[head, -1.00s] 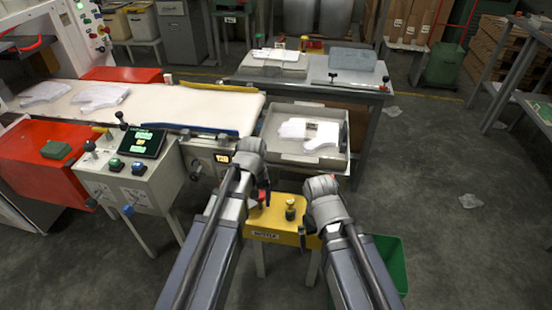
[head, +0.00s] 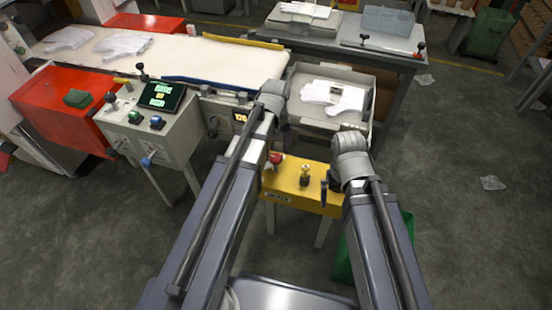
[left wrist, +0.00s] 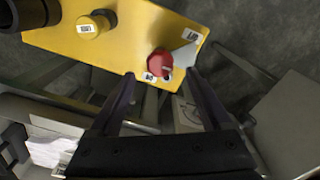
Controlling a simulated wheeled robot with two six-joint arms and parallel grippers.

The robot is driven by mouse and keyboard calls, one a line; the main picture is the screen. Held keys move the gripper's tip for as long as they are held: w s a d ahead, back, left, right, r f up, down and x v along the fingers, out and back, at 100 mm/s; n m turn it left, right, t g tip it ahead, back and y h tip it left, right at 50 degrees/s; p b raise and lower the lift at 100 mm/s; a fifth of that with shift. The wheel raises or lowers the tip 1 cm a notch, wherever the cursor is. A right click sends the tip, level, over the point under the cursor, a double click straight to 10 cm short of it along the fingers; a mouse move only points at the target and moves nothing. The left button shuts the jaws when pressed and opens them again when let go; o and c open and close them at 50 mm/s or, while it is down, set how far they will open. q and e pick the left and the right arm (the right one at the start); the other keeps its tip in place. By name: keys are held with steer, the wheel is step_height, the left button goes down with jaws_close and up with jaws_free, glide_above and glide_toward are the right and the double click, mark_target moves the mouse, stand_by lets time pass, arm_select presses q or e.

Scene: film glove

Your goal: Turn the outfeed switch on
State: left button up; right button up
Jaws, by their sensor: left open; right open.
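A yellow box on legs (head: 285,184) stands in front of me. It carries a red knob (head: 275,158) and a yellow knob (head: 305,173); I cannot tell by name which is the outfeed switch. In the left wrist view, the red knob (left wrist: 159,63) has white labels beside it, too small to read surely. My left gripper (left wrist: 160,78) is open and empty, its fingertips pointing at the red knob; contact is unclear. In the head view its wrist hides most of it. My right gripper (head: 332,182) is open near the box's right end, mostly hidden.
A grey control stand (head: 180,138) with a screen is at left, beside a white conveyor (head: 190,58) carrying gloves. A grey tray (head: 305,120) with gloves lies behind the box. A green bin (head: 405,240) stands close by my right arm. Floor at right is mostly clear.

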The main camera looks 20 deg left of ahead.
mark_target(276, 157)
arm_select(q)
step_height(276, 157, down, 5)
steer(key=b, duration=0.3)
steer(key=shift+r+b, duration=0.1)
steer(key=shift+b, duration=0.3)
jaws_close()
